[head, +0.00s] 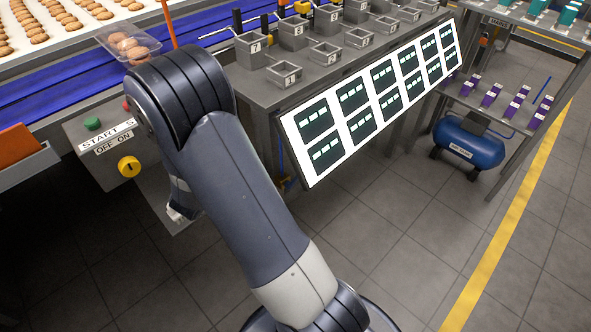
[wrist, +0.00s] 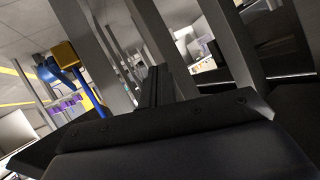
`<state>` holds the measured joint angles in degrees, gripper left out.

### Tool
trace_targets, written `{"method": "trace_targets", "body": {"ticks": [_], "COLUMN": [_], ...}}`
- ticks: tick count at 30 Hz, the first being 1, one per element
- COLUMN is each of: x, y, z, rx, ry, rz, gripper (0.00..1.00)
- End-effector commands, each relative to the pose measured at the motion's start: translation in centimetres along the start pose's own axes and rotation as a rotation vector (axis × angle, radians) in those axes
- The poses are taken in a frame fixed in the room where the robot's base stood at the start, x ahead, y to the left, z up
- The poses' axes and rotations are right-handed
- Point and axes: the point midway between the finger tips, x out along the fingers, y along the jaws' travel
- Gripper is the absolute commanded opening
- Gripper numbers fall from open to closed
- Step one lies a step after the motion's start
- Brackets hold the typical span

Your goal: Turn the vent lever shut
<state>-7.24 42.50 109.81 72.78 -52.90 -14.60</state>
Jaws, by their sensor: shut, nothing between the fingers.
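I cannot make out a vent lever for certain in either view. In the wrist view, a blue pipe-like part (wrist: 72,82) with a yellow block (wrist: 65,54) stands at the left, beside grey metal posts; I cannot tell whether it belongs to the vent. My gripper (wrist: 155,82) shows in the wrist view as dark fingers close together, shut and empty, among the grey posts. The yellow block is left of the fingers and apart from them in the picture. In the head view my arm hides the gripper, low beside the bench.
A control box with a yellow knob (head: 129,167) and green button (head: 92,123) is left of my arm. A bench holds numbered metal bins (head: 255,50) and a bright display panel (head: 372,98). A blue tank (head: 470,141) stands at right. Open tiled floor lies in front.

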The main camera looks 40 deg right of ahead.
Motion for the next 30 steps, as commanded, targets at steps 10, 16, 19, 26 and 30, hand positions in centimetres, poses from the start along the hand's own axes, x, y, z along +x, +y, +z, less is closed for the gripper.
{"method": "trace_targets", "body": {"ticks": [10,16,19,26,30], "x": [-3.9,-4.3,-3.4,0.0,2.1], "y": [9.6,11.1,11.6,13.8,15.1], "z": [-1.4,-1.5,-1.7,-2.5,-3.0], "rx": [-0.022,-0.031,-0.03,-0.028,-0.027], "ry": [0.199,0.217,0.217,0.217,0.217], "rz": [0.495,0.56,0.561,0.562,0.561], "gripper": [0.0,0.0,0.0,0.0,0.0]}}
